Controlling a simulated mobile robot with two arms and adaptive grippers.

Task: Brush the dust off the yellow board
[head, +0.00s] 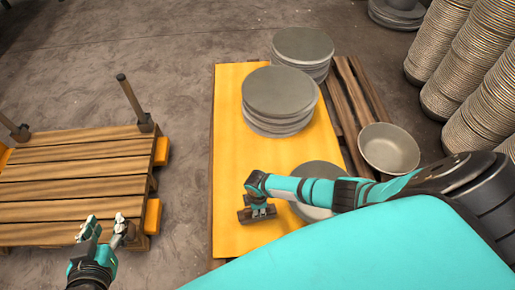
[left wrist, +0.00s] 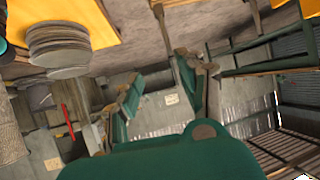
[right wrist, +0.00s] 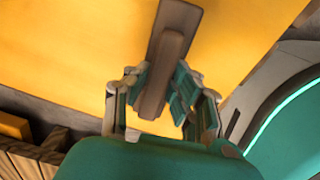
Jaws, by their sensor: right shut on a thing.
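The yellow board (head: 228,165) lies on a wooden pallet in the middle of the head view. It fills much of the right wrist view (right wrist: 75,50). My right gripper (head: 260,207) is shut on a brown wooden brush (right wrist: 170,60), which also shows in the head view (head: 257,215) over the lower part of the board. Whether the brush touches the board I cannot tell. Its bristles are hidden. My left gripper (head: 106,228) is open and empty, at the left pallet's front edge. I see no clear dust on the board.
Stacks of grey discs (head: 280,95) stand on and behind the board's far end. A grey disc (head: 318,180) lies partly under my right arm. A grey bowl (head: 389,150) is to the right. Tall bowl stacks (head: 478,70) stand far right. A slatted pallet (head: 75,180) is at left.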

